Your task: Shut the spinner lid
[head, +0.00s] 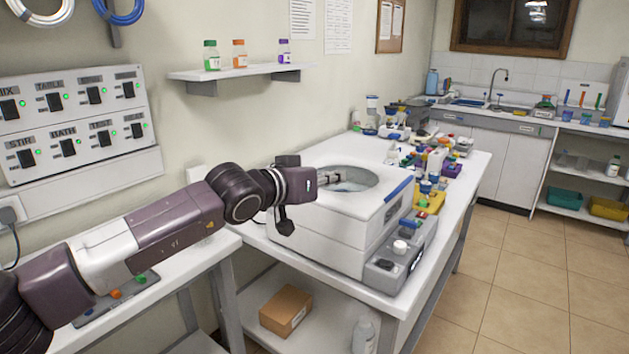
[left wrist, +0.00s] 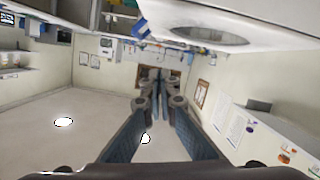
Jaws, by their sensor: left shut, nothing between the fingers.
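The spinner (head: 317,237) is a white box on the bench with a large round recess (head: 368,190) in its top and a blue strip (head: 398,189) at its right edge. I cannot make out a separate lid or tell its position. My left gripper (head: 338,177) reaches in from the left, its fingers in front of the recess in the picture. Contact is unclear. In the left wrist view its fingers (left wrist: 160,76) meet with nothing between them, and the white spinner top (left wrist: 273,28) shows above them. My right gripper is out of view.
A grey control unit (head: 393,268) stands at the spinner's front right. Bottles and small containers crowd the bench (head: 290,240) behind it. A wall shelf (head: 240,72) with three bottles hangs above my left arm. A cardboard box (head: 286,310) sits on the lower shelf. The floor at right is clear.

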